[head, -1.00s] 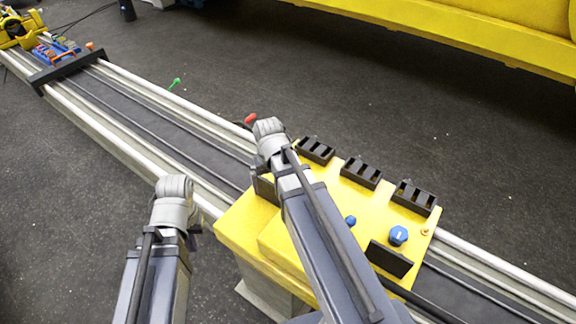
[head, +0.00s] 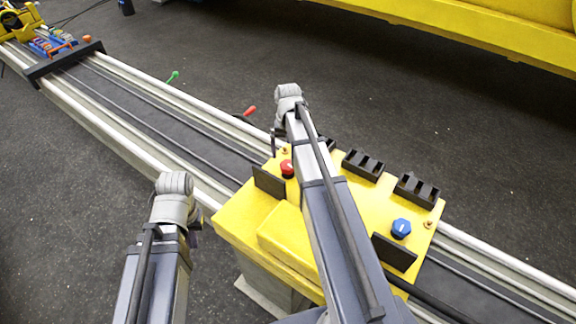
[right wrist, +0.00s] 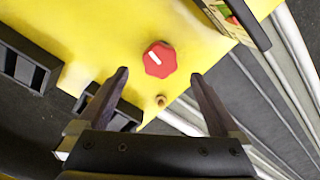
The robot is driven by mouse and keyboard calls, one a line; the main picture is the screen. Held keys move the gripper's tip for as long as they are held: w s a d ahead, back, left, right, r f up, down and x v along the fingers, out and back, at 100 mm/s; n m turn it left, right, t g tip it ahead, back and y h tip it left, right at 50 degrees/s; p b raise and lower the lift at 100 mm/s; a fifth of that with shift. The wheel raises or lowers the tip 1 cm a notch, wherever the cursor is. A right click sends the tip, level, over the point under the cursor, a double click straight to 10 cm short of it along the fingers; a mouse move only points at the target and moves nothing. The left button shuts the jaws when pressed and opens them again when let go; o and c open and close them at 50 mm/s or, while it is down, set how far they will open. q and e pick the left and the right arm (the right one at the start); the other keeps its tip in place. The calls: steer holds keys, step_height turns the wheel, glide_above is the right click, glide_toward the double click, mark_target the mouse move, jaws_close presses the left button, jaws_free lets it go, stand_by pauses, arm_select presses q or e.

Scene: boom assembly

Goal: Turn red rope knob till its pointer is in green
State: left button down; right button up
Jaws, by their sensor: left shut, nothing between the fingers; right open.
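The red knob (head: 287,167) sits on the yellow console near its far left corner. In the right wrist view the red knob (right wrist: 160,59) shows a white pointer line slanting to its upper left. My right gripper (right wrist: 160,75) is open and empty, with its two fingertips apart and just short of the knob in that picture. In the head view its wrist is beyond the knob. A black upright plate (right wrist: 262,28) carries a small gauge with green and red parts (right wrist: 229,15), partly cut off. My left gripper (head: 195,226) is shut and empty, left of the console; its fingers are mostly hidden.
The yellow console (head: 240,222) stands over a long rail track. It also bears a blue knob (head: 401,228), a second black plate (head: 394,252) and black slotted blocks (head: 416,189).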

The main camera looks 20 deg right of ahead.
mark_target(288, 164)
step_height(288, 164, down, 5)
steer(key=b, duration=0.4)
steer(key=shift+f, duration=0.2)
steer(key=shift+r, duration=0.1)
steer(key=shift+c, duration=0.2)
steer(key=c, duration=1.3)
steer(key=shift+n, duration=2)
steer(key=o, duration=1.3)
steer(key=shift+o, duration=0.2)
steer(key=shift+r, duration=0.1)
